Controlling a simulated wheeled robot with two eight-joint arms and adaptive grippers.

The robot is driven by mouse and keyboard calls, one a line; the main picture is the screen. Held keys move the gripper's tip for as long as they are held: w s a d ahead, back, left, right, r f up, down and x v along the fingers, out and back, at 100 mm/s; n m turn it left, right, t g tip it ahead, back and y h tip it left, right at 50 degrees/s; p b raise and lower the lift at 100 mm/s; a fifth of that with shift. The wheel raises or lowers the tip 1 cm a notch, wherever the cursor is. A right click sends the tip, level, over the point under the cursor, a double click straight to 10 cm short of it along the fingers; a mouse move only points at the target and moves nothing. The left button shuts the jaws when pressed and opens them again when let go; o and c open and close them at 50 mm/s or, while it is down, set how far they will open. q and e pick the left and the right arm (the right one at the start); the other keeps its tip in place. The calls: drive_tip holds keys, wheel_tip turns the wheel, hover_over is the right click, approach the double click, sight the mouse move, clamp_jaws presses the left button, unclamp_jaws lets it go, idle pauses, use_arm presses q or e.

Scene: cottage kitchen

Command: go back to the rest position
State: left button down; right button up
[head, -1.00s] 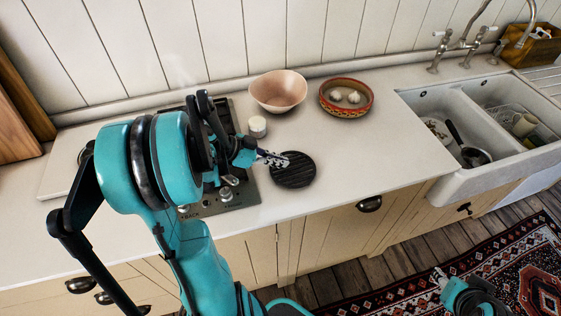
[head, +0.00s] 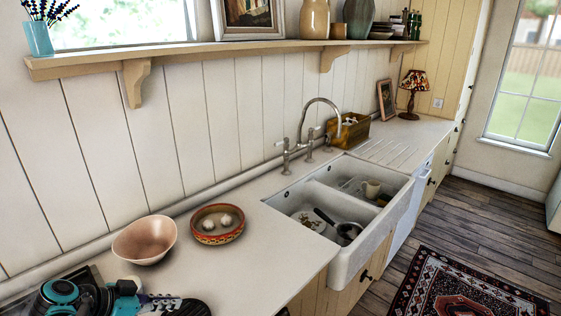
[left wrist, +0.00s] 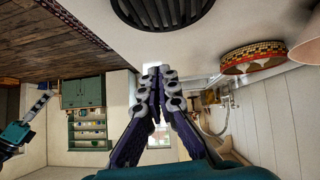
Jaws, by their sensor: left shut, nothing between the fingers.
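My left gripper (head: 165,303) is at the bottom left of the head view, low over the worktop next to a dark round ribbed trivet (head: 192,308). In the left wrist view its fingers (left wrist: 158,88) are together with nothing between them. The ribbed trivet (left wrist: 160,12) shows at the top of that view, apart from the fingertips. My right gripper (left wrist: 40,104) shows small at the left edge of the left wrist view, away from the worktop; its jaw opening is too small to judge. It is outside the head view.
A pink bowl (head: 144,240) and a patterned red dish (head: 217,224) holding garlic bulbs stand near the left gripper. A double sink (head: 335,262) with dishes is to the right. A shelf (head: 235,50) runs along the wall. Beyond the sink, the drainer side is mostly clear.

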use_arm(q)
drive_tip(key=s+d+f+n+y, duration=0.4)
drive_tip(key=s+d+n+y, duration=0.2)
drive_tip(key=d, duration=0.7)
drive_tip(key=shift+s+n+y, duration=0.3)
drive_tip(key=shift+s+n, duration=0.3)
drive_tip(key=shift+s, duration=0.6)
